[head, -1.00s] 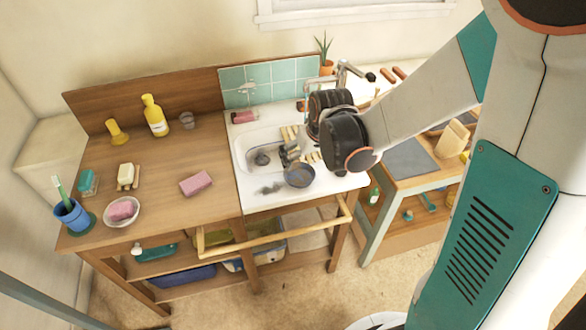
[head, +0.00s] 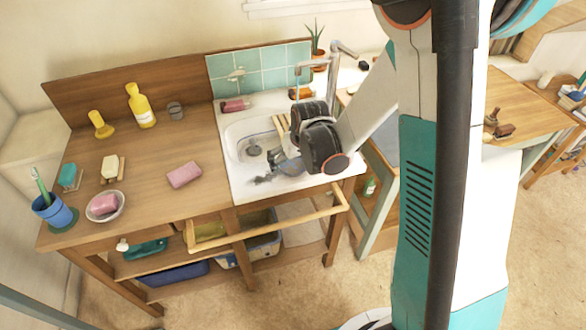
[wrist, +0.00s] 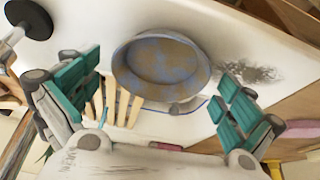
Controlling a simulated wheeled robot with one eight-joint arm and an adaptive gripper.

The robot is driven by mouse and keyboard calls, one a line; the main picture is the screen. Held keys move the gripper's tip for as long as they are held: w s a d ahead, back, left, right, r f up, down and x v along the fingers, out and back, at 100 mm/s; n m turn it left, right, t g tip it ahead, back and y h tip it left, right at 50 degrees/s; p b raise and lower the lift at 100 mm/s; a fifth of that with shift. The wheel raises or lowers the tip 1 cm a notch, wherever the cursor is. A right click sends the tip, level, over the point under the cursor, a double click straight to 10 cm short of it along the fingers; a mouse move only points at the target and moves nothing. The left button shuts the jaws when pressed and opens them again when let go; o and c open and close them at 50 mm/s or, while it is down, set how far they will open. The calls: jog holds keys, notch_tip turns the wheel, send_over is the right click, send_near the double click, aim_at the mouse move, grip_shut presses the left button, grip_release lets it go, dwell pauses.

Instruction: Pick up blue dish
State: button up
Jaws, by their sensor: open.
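The blue dish (wrist: 160,68) is a round, shallow, worn grey-blue bowl on the white sink top, seen large in the wrist view. In the head view the blue dish (head: 291,167) is mostly hidden behind my wrist, at the front of the sink. My gripper (wrist: 160,88) is open, with one teal-padded finger on each side of the dish in the picture. Nothing is held between the fingers. I cannot tell how high they are above the dish.
A slatted wooden rack (wrist: 118,103) lies close to the dish. The tap (head: 303,82) rises behind the basin. A pink sponge (head: 184,174) lies on the wooden counter (head: 150,190) to the left. A wooden rail (head: 270,228) runs along the front.

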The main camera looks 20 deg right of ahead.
aim_at(294, 167)
jog(key=c, duration=1.2)
notch_tip(294, 167, up, 20)
jog(key=p, duration=0.7)
